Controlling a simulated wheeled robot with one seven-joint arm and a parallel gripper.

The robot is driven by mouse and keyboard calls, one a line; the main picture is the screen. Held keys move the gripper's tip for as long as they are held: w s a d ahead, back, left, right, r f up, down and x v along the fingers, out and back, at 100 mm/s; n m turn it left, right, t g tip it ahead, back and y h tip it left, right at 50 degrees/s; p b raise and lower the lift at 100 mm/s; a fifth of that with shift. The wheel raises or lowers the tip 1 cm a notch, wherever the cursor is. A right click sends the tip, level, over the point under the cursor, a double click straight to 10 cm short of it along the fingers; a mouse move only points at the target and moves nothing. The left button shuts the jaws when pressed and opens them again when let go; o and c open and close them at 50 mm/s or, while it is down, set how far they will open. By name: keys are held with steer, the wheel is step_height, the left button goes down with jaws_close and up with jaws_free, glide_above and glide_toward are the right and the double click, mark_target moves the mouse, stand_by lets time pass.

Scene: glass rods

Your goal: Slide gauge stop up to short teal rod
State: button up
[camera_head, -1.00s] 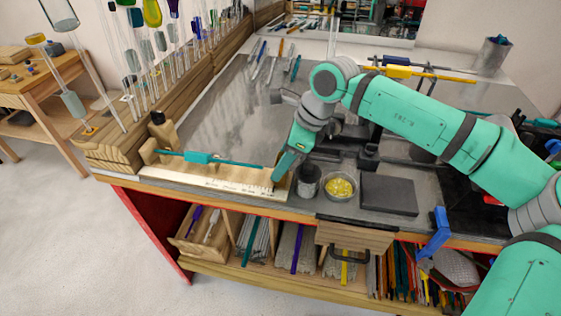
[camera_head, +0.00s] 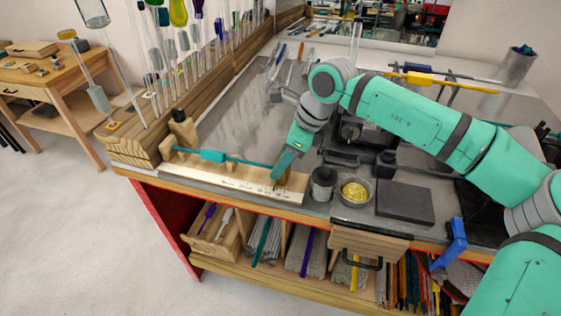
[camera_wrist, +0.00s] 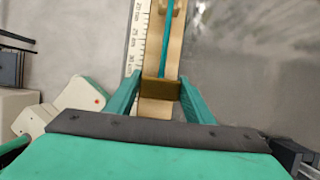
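The short teal rod (camera_head: 240,161) lies along the wooden gauge (camera_head: 225,175) with its white scale at the bench's front left. In the wrist view the rod (camera_wrist: 166,45) runs down to the brass-brown gauge stop (camera_wrist: 159,89). The rod's near end appears to meet the stop, but contact is hard to tell. My gripper (camera_wrist: 160,82) has one finger on each side of the stop, close against it, and looks shut on it. In the head view my gripper (camera_head: 276,172) is over the gauge's right part and hides the stop.
A dark cup (camera_head: 322,184), a bowl of yellow bits (camera_head: 355,191) and a dark slab (camera_head: 405,203) stand right of the gauge. A wooden bottle-shaped post (camera_head: 184,130) is at its left end. A rack of upright glass rods (camera_head: 190,80) stands behind.

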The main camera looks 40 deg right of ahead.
steer(key=shift+o, duration=1.1)
steer(key=shift+s+d, duration=0.1)
steer(key=shift+s, duration=0.05)
steer(key=shift+r, duration=0.15)
steer(key=v, duration=1)
steer(key=shift+r, duration=0.25)
